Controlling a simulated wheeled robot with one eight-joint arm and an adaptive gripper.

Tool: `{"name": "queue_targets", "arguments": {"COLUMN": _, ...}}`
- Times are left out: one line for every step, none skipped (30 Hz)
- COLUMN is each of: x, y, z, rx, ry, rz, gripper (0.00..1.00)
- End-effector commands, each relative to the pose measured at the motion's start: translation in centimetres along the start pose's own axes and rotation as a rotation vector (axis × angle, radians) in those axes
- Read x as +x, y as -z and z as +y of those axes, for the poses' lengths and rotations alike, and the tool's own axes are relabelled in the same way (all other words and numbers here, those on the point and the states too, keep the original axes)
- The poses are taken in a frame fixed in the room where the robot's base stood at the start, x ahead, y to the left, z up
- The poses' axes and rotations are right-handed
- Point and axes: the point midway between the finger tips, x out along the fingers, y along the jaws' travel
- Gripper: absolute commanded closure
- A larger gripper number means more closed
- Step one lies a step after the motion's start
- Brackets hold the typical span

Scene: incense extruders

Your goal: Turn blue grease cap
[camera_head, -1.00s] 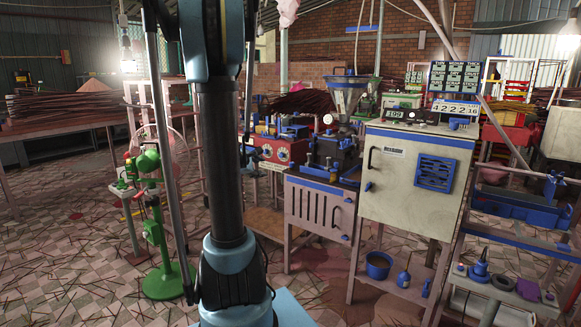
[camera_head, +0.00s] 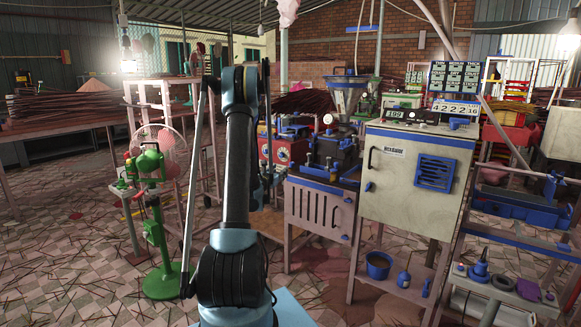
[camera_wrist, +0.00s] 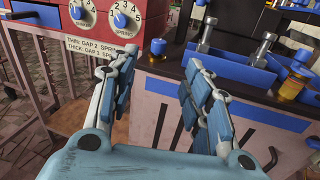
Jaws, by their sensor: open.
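In the wrist view my gripper (camera_wrist: 160,58) is open, with nothing between its fingers. Beyond the fingertips, a small blue cap on a brass-coloured fitting (camera_wrist: 157,46) stands at the left end of the blue-edged machine top. It lies about in line with the gap, apart from the fingers. A second blue-topped brass fitting (camera_wrist: 295,83) is at the right, beside the blue tray. I cannot tell for certain which one is the grease cap. In the head view my arm hides most of the gripper, and the caps are too small to tell apart.
A red box (camera_wrist: 110,22) with white dials and blue knobs stands at the left of the wrist view. A blue tray (camera_wrist: 222,66) with upright metal bolts is at the right. In the head view, a pale cabinet (camera_head: 405,215) stands right of the machine and a green fan (camera_head: 155,240) left.

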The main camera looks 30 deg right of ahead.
Motion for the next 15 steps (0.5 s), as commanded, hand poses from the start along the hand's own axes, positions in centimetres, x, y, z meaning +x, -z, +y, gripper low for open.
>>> {"name": "queue_targets", "arguments": {"x": 0.3, "y": 0.5, "z": -0.1, "rx": -0.025, "ry": -0.004, "rz": -0.005, "gripper": 0.55}}
{"name": "queue_targets", "arguments": {"x": 0.4, "y": 0.7, "z": -0.2, "rx": -0.039, "ry": -0.006, "rz": -0.008, "gripper": 0.55}}
{"name": "queue_targets", "arguments": {"x": 0.6, "y": 0.9, "z": -0.2, "rx": -0.053, "ry": -0.008, "rz": -0.011, "gripper": 0.55}}
{"name": "queue_targets", "arguments": {"x": 0.7, "y": 1.0, "z": -0.2, "rx": -0.060, "ry": -0.009, "rz": -0.013, "gripper": 0.55}}
{"name": "queue_targets", "arguments": {"x": 0.8, "y": 1.1, "z": -0.3, "rx": -0.066, "ry": -0.010, "rz": -0.014, "gripper": 0.55}}
{"name": "queue_targets", "arguments": {"x": 1.0, "y": 1.2, "z": -0.3, "rx": -0.072, "ry": -0.011, "rz": -0.015, "gripper": 0.55}}
{"name": "queue_targets", "arguments": {"x": 1.1, "y": 1.2, "z": -0.3, "rx": -0.074, "ry": -0.011, "rz": -0.015, "gripper": 0.55}}
{"name": "queue_targets", "arguments": {"x": 1.4, "y": 1.2, "z": -0.3, "rx": -0.076, "ry": -0.011, "rz": -0.016, "gripper": 0.55}}
{"name": "queue_targets", "arguments": {"x": 1.7, "y": 1.2, "z": -0.3, "rx": -0.076, "ry": -0.011, "rz": -0.016, "gripper": 0.55}}
{"name": "queue_targets", "arguments": {"x": 2.0, "y": 1.2, "z": -0.3, "rx": -0.076, "ry": -0.011, "rz": -0.016, "gripper": 0.55}}
{"name": "queue_targets", "arguments": {"x": 2.4, "y": 1.2, "z": -0.3, "rx": -0.075, "ry": -0.011, "rz": -0.016, "gripper": 0.55}}
{"name": "queue_targets", "arguments": {"x": 3.0, "y": 1.2, "z": -0.3, "rx": -0.075, "ry": -0.011, "rz": -0.015, "gripper": 0.55}}
{"name": "queue_targets", "arguments": {"x": 3.5, "y": 1.1, "z": -0.3, "rx": -0.074, "ry": -0.011, "rz": -0.015, "gripper": 0.55}}
{"name": "queue_targets", "arguments": {"x": 4.0, "y": 1.1, "z": -0.3, "rx": -0.074, "ry": -0.011, "rz": -0.015, "gripper": 0.55}}
{"name": "queue_targets", "arguments": {"x": 4.7, "y": 1.1, "z": -0.2, "rx": -0.074, "ry": -0.011, "rz": -0.015, "gripper": 0.55}}
